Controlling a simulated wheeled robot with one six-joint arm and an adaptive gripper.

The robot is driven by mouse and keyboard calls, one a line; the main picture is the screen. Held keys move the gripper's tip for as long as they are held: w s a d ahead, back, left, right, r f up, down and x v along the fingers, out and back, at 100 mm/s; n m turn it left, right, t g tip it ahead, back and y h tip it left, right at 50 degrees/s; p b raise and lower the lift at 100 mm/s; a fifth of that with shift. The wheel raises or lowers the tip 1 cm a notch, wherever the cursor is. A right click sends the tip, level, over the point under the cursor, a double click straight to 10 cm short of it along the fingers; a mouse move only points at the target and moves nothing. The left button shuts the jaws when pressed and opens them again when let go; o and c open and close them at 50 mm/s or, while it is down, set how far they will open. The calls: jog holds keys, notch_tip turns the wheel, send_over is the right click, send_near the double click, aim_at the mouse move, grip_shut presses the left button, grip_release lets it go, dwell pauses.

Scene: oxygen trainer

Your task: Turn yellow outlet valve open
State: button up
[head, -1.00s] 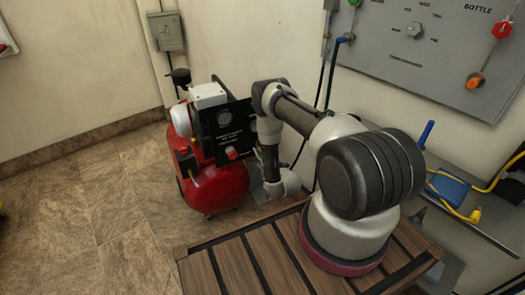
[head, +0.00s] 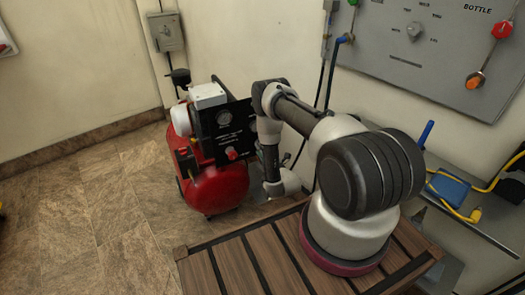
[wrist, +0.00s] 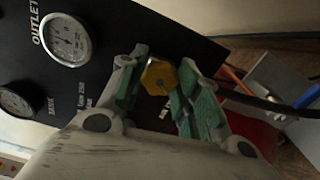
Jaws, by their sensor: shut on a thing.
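The yellow outlet valve (wrist: 160,77) is a small faceted knob on the black panel (wrist: 105,60), seen in the wrist view beside the gauge marked OUTLET (wrist: 67,40). My gripper (wrist: 163,62) is shut on it, with one green-padded finger on each side of the knob. In the head view the black panel (head: 228,128) stands on the red compressor (head: 218,190). The yellow valve and my fingers cannot be made out there, as my arm covers that side of the panel.
A second gauge (wrist: 14,101) sits lower left on the panel in the wrist view. A dark hose (wrist: 270,104) runs off to the right of the knob. A slatted wooden surface (head: 235,275) lies in front of the compressor. Open tiled floor (head: 95,215) is to the left.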

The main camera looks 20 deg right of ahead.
jog(key=shift+n, duration=3.7)
jog(key=o, duration=1)
jog(key=s, duration=0.7)
jog(key=shift+s, duration=0.3)
